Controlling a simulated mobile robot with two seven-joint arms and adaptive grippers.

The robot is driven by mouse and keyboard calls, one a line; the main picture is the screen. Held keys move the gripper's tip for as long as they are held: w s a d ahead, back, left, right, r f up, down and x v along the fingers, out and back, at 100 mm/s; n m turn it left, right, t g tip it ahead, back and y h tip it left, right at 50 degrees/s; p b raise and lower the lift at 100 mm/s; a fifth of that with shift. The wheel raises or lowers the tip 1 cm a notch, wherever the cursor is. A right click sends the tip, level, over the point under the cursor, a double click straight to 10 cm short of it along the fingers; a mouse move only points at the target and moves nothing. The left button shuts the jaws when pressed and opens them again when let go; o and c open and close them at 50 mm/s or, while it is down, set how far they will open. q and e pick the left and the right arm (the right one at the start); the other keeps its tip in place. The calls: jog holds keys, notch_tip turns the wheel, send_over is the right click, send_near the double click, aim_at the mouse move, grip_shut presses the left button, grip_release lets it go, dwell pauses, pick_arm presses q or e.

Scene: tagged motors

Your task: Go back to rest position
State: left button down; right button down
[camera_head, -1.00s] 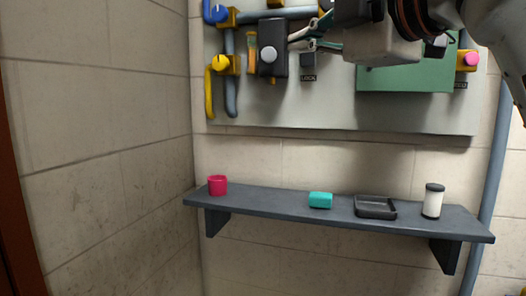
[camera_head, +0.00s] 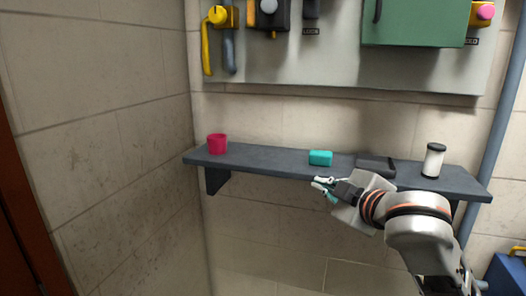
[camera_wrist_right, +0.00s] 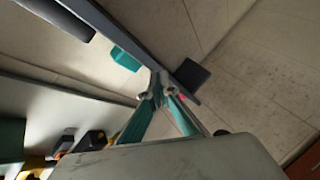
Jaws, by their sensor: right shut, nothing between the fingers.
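My right gripper (camera_head: 322,185) is in the head view, in front of the wall shelf (camera_head: 270,160) and just below its front edge. Its arm comes in from the lower right. Its fingers are shut with nothing between them. In the right wrist view the fingertips (camera_wrist_right: 155,92) are close together, and the teal block (camera_wrist_right: 126,58) shows beyond them. My left gripper is not in view.
On the shelf are a red cup (camera_head: 217,144), a teal block (camera_head: 320,158), a dark tray (camera_head: 376,165) partly hidden by my right arm, and a white canister (camera_head: 433,160). A panel (camera_head: 330,70) with valves and a green box (camera_head: 415,25) hangs above. Space below the shelf's left is clear.

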jog(key=s+d+f+m+g+h, duration=0.1)
jog(key=s+d+f+m+h, duration=0.2)
jog(key=f, duration=0.5)
jog(key=s+d+f+g, duration=0.1)
jog(key=s+d+f, duration=0.25)
jog(key=f, duration=0.45)
jog(key=s+d+f+m+g+h, duration=0.1)
jog(key=s+d+f+m+h, duration=0.2)
jog(key=f, duration=0.4)
jog(key=s+d+f+m+g+h, duration=0.1)
jog(key=s+d+f+g+h, duration=0.1)
jog(key=s+d+f, duration=0.65)
jog(key=s+d+f+g+h, duration=0.15)
jog(key=s+d+f, duration=0.4)
jog(key=s, duration=0.55)
jog(key=w+a+f+m+t+y, duration=0.2)
jog(key=a+f+y, duration=0.5)
jog(key=a+f, duration=0.6)
jog(key=a+m+t, duration=0.1)
jog(key=a, duration=0.2)
jog(key=shift+w+a+f+y, duration=0.15)
jog(key=shift+a+f+y, duration=0.2)
jog(key=shift+a, duration=0.05)
